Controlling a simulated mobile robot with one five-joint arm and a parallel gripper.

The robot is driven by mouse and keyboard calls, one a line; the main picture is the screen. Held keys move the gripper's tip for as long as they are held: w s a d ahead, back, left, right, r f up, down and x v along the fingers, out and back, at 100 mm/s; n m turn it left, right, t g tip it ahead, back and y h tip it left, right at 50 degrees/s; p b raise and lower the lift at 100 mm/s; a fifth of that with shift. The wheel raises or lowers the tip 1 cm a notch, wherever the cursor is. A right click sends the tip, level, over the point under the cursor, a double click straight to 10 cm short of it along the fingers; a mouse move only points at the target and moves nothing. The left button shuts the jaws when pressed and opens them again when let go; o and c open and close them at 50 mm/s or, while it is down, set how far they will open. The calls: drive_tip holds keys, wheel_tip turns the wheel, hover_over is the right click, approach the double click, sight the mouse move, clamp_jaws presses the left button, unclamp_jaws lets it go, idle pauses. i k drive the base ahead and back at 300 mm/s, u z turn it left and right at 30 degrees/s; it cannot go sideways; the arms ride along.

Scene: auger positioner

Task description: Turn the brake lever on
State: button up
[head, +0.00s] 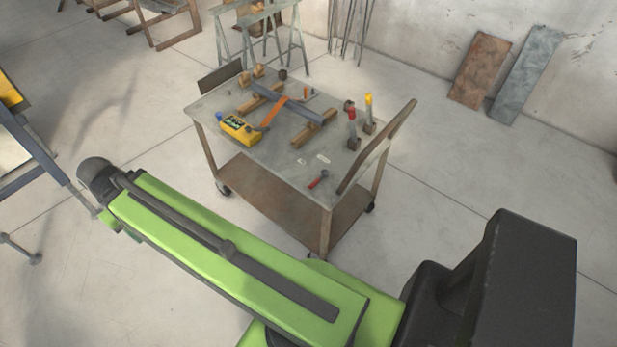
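A wheeled cart (275,155) with a grey top stands ahead of me, beyond my green arm. On its right side are an upright lever with a red grip (351,114) and another with a yellow grip (368,99). A small red-handled piece (318,180) lies near the front right of the top. I cannot tell which of these is the brake lever, or its setting. My gripper does not show; only my green arm links are in view, and nothing of mine visibly touches the cart.
A yellow box (240,130), a long grey bar (288,103) and wooden blocks (316,131) crowd the top. A raised dark handle (378,148) edges the cart's right side. Trestles (260,33) stand behind. A blue-grey frame (32,150) is at left. Floor around the cart is clear.

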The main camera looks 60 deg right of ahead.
sight(325, 172)
drive_tip(key=i, duration=0.85)
drive_tip(key=u, duration=0.05)
